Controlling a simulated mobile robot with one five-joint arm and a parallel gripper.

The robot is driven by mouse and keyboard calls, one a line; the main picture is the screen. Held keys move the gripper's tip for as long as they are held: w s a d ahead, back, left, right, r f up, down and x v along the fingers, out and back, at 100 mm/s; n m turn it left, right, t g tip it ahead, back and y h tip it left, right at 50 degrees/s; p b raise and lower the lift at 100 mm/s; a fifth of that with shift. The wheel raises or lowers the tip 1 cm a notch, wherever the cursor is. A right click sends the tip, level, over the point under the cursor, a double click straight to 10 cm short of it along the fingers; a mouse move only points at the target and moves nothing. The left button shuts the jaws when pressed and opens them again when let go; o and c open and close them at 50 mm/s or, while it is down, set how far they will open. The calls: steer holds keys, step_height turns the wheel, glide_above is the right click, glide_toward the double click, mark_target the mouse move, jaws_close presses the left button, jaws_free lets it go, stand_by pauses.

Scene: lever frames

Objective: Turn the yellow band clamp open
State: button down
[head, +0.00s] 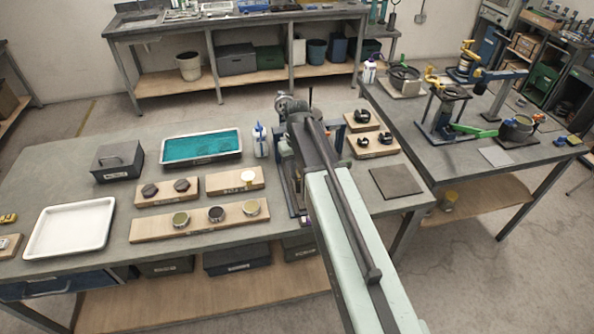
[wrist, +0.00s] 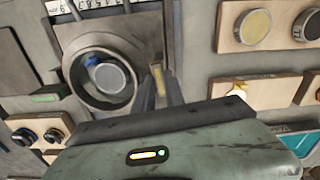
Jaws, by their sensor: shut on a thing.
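In the wrist view my gripper (wrist: 160,88) reaches up beside a round metal fixture. Its two dark fingers are shut on a narrow yellowish piece (wrist: 158,78), which looks like the handle of the yellow band clamp. The fixture's thick grey ring (wrist: 76,80) stands left of the fingers, with a pale grey disc (wrist: 110,77) and a blue part inside. The rest of the clamp cannot be made out. In the head view my arm covers the gripper and most of the fixture (head: 291,104) at the back of the near bench.
Wooden boards with round parts (head: 142,232) lie left of my arm, near a teal-lined tray (head: 203,161) and a white bottle (head: 260,143). Small boards with black parts (head: 377,152) and a flat grey plate (head: 396,182) lie right. The right bench holds more fixtures (head: 447,110).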

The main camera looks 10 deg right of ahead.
steer(key=shift+m, duration=0.7)
steer(key=c, duration=1.4)
jaws_free()
